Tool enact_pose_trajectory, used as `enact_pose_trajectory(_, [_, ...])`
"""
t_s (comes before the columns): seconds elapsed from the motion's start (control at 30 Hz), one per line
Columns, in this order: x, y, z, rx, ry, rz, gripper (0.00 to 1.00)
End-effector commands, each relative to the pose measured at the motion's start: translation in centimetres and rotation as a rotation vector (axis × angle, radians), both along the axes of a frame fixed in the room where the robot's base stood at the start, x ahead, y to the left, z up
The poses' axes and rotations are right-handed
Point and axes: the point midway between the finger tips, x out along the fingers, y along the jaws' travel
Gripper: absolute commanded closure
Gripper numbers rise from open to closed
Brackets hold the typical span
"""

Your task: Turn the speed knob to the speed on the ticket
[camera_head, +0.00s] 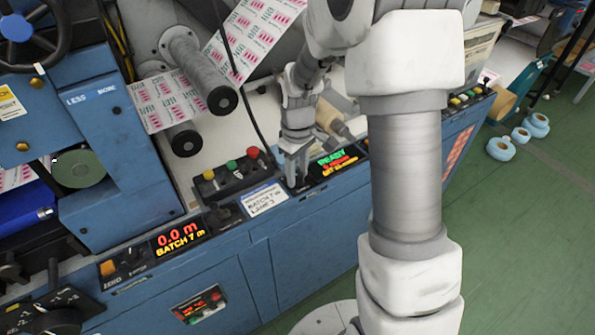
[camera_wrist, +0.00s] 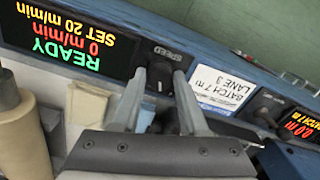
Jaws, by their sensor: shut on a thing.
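My gripper (camera_head: 293,182) points down at the console's front edge; it also shows in the wrist view (camera_wrist: 160,80). Its fingers are shut on the black speed knob (camera_wrist: 160,77), one on each side, under the label SPEED. A pale mark shows on the knob. The display (camera_wrist: 66,38) beside it, upside down in the wrist view, reads READY, 0 m/min, SET 20 m/min. The white ticket (camera_head: 265,198) reads BATCH 7 m, LANE 3, with smaller print I cannot make out; it also shows in the wrist view (camera_wrist: 222,90). My fingers hide the knob in the head view.
A button box (camera_head: 232,178) with red, green and yellow buttons sits behind the ticket. Printed web runs over rollers (camera_head: 200,75).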

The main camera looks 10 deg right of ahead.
Motion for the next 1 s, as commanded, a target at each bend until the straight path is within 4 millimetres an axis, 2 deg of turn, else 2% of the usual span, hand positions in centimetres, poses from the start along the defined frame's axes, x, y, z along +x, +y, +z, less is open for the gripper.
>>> enact_pose_trajectory(0.3, [0.06, 0.02, 0.11, 0.0, -0.002, -0.129, 1.0])
enact_pose_trajectory(0.8, [0.09, 0.0, 0.12, 0.0, -0.002, -0.153, 1.0])
enact_pose_trajectory(0.83, [0.09, 0.0, 0.12, 0.0, -0.002, -0.153, 0.55])
enact_pose_trajectory(0.9, [0.09, 0.0, 0.12, 0.0, -0.002, -0.153, 0.45])
enact_pose_trajectory(1.0, [0.06, 0.0, 0.09, 0.0, -0.002, -0.152, 0.45])
